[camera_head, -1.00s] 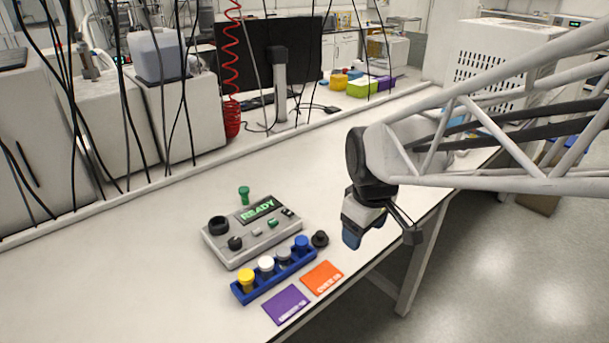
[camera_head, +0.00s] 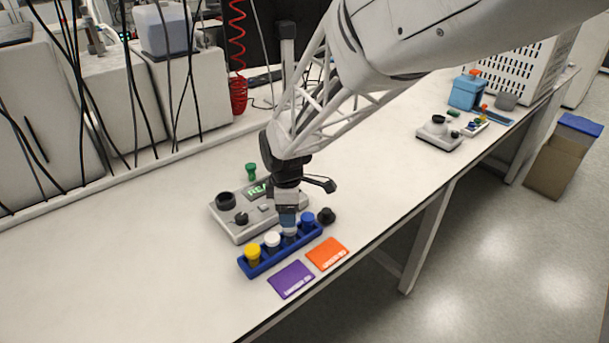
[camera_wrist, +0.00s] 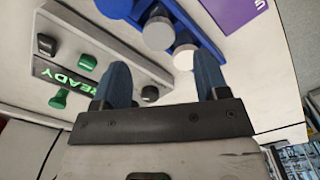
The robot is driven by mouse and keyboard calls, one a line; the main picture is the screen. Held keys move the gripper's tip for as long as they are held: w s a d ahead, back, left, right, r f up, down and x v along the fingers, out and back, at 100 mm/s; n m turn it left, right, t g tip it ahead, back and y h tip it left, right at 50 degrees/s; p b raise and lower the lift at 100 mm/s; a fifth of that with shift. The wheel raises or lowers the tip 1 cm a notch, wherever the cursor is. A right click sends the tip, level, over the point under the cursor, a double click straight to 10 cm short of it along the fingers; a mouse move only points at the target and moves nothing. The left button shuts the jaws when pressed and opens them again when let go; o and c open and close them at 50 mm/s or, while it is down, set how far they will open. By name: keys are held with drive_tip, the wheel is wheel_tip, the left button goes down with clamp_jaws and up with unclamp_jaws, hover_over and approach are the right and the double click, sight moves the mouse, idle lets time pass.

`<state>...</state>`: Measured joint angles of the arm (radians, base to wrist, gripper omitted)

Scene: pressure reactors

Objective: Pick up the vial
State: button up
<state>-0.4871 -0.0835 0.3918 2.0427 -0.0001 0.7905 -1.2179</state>
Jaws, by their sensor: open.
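A blue rack (camera_head: 284,256) holds a row of vials: a yellow-capped vial (camera_head: 253,251), a white-capped vial (camera_head: 272,239), one at the gripper, and a blue-capped vial (camera_head: 308,219) at the right end. My gripper (camera_head: 288,226) points down over the rack between the white and blue caps and hides most of the vial there. In the wrist view, the blue fingers of my gripper (camera_wrist: 165,78) are spread with a gap between them. A pale round vial end (camera_wrist: 184,57) shows just beyond that gap. Which vial the task means cannot be told.
A grey device (camera_head: 232,226) with a green READY display stands close behind the rack. A green object (camera_head: 251,171) is behind it, and a dark round object (camera_head: 327,215) at the rack's right end. Purple (camera_head: 291,279) and orange (camera_head: 327,254) cards lie in front.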

sight(289, 229)
drive_tip(key=shift+f, duration=1.3)
drive_tip(key=shift+w+f, duration=0.1)
drive_tip(key=shift+f, duration=2.5)
drive_tip(key=c, duration=1)
drive_tip(key=shift+r, duration=0.2)
